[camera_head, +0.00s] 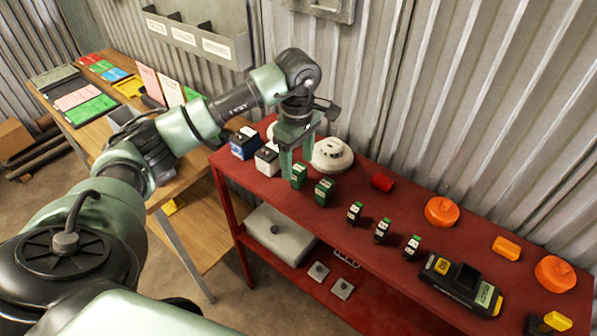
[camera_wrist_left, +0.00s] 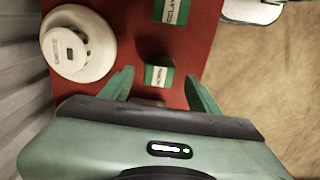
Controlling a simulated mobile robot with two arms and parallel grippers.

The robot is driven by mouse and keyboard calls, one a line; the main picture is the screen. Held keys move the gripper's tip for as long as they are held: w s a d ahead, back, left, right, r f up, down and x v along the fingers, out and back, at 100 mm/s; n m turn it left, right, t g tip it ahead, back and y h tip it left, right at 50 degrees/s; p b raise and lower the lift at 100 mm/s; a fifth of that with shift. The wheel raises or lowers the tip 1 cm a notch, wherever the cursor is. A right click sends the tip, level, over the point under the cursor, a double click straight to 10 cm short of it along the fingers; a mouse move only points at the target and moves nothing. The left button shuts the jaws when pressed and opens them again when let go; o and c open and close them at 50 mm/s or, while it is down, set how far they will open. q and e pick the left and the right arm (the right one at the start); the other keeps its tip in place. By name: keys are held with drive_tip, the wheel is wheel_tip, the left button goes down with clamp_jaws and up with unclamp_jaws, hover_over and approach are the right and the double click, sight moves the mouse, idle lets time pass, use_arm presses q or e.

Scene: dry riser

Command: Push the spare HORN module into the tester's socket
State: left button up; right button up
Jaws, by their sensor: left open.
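A small green module with a white label (camera_wrist_left: 159,75) lies between the fingers of my left gripper (camera_wrist_left: 161,88) in the wrist view; its label appears to read HORN, upside down. In the head view this module (camera_head: 299,175) stands on the red shelf just at the fingertips. My left gripper (camera_head: 297,163) points down over it, open, with a gap on each side of the module. A black and yellow device, seemingly the tester (camera_head: 461,284), lies at the shelf's right part; its socket is not clear. My right gripper is not in view.
A second green module (camera_head: 323,191) stands close to the right. Three slim modules stand farther right, including one (camera_head: 355,212). A white round detector (camera_head: 332,155) is behind, and blue (camera_head: 244,143) and white (camera_head: 267,160) blocks are left. Orange round parts (camera_head: 441,211) line the back.

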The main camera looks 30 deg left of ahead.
use_arm(q)
drive_tip(key=shift+f, duration=1.35)
drive_tip(key=shift+w, duration=0.1)
drive_tip(key=c, duration=1.3)
clamp_jaws()
drive_tip(key=shift+r, duration=0.15)
